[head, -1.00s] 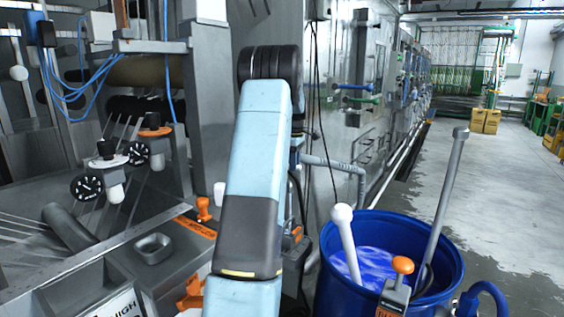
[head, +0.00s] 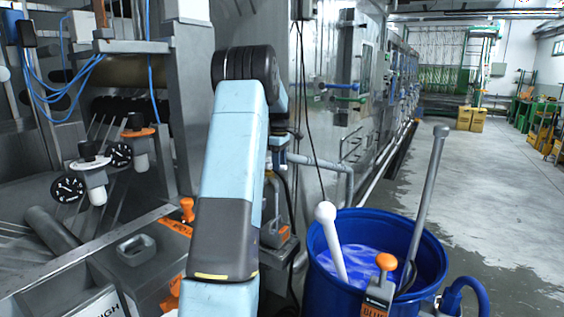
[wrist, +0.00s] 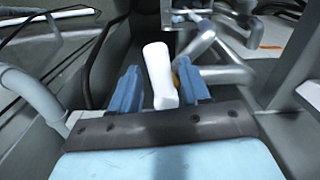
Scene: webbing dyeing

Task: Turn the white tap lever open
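The white tap lever (wrist: 160,75) shows in the wrist view as a short white bar with rounded edges, slightly tilted. It stands between the two blue fingers of my gripper (wrist: 160,84). The fingers are apart, with a narrow gap between the left finger and the lever; whether the right finger touches it I cannot tell. The lever's near end is close to my palm, and its far end reaches past the fingertips. In the head view, my light-blue arm hides the gripper and the lever.
A blue barrel (head: 322,290) with blue liquid and a white-knobbed rod (head: 330,238) stands right of my arm. Grey pipework (wrist: 228,75) lies beyond the right finger, and a pale curved pipe (wrist: 30,92) is at left. Open floor (head: 505,190) lies at the far right.

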